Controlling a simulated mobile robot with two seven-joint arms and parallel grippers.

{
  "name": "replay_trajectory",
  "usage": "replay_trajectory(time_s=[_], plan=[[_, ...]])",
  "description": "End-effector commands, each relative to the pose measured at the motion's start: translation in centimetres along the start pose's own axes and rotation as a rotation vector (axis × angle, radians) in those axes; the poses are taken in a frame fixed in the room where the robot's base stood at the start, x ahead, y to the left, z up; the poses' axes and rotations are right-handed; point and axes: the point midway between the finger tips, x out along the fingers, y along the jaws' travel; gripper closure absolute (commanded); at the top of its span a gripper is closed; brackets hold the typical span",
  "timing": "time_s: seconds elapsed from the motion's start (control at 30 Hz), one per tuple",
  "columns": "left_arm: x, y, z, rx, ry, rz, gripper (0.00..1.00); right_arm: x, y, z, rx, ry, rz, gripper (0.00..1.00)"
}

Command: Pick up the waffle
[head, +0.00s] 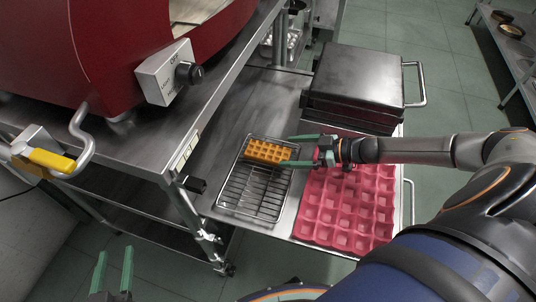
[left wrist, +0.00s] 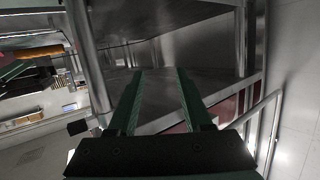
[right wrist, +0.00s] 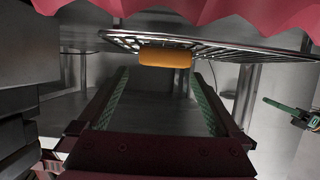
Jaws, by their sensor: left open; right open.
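The golden-brown gridded waffle (head: 267,151) lies at the far end of a wire rack (head: 232,196) on the steel table. My right gripper (head: 286,150) comes in from the right, open, with its green fingertips near the waffle's right end. In the right wrist view the waffle (right wrist: 165,58) shows as an orange strip beyond the open fingers (right wrist: 162,72), beside the rack (right wrist: 225,48). Whether the fingers touch it cannot be told. My left gripper (head: 114,255) is open and empty at the lower left, away from the table.
A pink waffle mould (head: 345,208) lies right of the rack, under my right arm. A dark closed waffle iron (head: 362,80) stands behind. A red oven (head: 130,45) with a yellow-grip handle (head: 50,160) stands on a steel stand at left. Open floor lies at the front.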

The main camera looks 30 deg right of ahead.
Motion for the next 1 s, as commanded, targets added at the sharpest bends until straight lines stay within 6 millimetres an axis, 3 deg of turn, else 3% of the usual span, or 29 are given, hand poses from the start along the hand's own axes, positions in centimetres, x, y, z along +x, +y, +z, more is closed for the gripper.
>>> replay_trajectory(time_s=[0.3,0.63,0.97,1.0], plan=[[0.1,-0.4,-2.5,0.030,0.099,-0.007,0.50,2.1,-0.1,-0.3,-0.001,0.003,-0.001,0.00],[-0.6,-0.7,-7.8,0.090,0.308,-0.014,0.50,6.0,-0.5,-1.0,-0.002,0.001,-0.001,0.00],[-0.8,-0.7,-8.5,0.098,0.336,-0.015,0.50,6.4,-0.5,-1.0,-0.001,-0.001,0.000,0.00],[-0.8,-0.7,-8.5,0.098,0.336,-0.015,0.50,6.4,-0.5,-1.0,-0.001,-0.001,0.000,0.05]])
